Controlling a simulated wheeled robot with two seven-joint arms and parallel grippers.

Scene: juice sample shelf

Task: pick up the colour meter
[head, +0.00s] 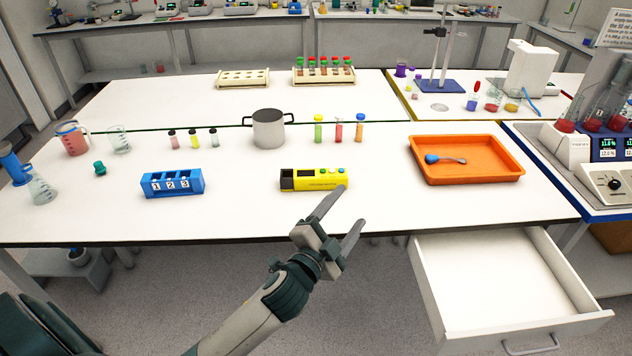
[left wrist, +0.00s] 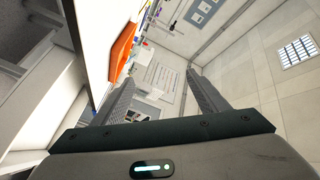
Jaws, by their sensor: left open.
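The colour meter (head: 312,180) is a yellow block with a black left end, a small dark display and several coloured buttons. It lies near the front edge of the white table in the head view. My left gripper (head: 343,214) is open and empty, in front of the table edge, just to the right of and nearer than the meter, apart from it. In the left wrist view, the two fingers of my left gripper (left wrist: 160,95) stand apart with nothing between them. The meter cannot be made out in that view. My right gripper is not in view.
A blue numbered rack (head: 172,184) stands left of the meter. A steel pot (head: 268,130) and several coloured vials (head: 338,132) stand behind it. An orange tray (head: 490,171) with a spoon (head: 445,159) lies right. An open drawer (head: 500,285) juts out below the table at right.

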